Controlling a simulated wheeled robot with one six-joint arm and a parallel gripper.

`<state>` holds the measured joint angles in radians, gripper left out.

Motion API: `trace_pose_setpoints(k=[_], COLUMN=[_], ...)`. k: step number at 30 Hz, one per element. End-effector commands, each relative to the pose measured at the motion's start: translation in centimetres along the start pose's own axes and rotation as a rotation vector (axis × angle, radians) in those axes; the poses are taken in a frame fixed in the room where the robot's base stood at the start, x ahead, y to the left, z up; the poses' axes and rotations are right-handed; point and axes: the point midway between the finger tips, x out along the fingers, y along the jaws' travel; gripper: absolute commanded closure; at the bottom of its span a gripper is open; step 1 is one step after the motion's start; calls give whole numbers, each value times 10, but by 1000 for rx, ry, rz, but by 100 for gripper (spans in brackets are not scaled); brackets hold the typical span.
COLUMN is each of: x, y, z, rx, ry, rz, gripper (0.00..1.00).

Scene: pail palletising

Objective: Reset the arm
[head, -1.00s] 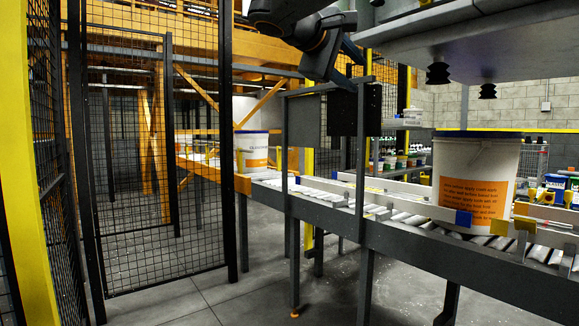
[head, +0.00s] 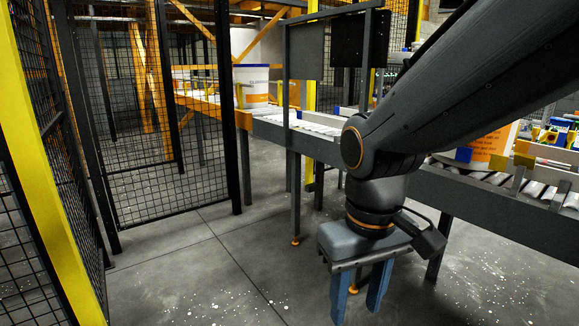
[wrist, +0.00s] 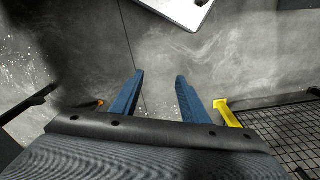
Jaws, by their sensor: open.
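My gripper (head: 360,300) hangs from my arm in the lower middle right of the head view, in front of the conveyor. Its two blue fingers point down and stand apart, with nothing between them. In the wrist view the same open fingers (wrist: 158,85) show over bare grey floor. My arm reaches in from the upper right and hides part of the conveyor and of a pail behind it.
A roller conveyor (head: 462,196) runs behind my gripper. A white and orange pail (head: 487,150) stands on it, partly hidden. Another pail (head: 252,84) stands farther back. A mesh fence (head: 165,170) and yellow post (head: 52,185) are at left. The floor (head: 215,270) is clear.

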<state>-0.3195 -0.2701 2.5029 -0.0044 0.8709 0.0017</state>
Motion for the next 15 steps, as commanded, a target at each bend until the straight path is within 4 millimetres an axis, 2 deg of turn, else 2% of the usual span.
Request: trace_pose_setpoints(k=[1,3,15], x=[10,14,-25], y=[-6,-12,16], z=[15,26,26], rx=[35,73,152], ry=[-16,-26,-29], rz=[-33,-64,-37], gripper=[59,59,59])
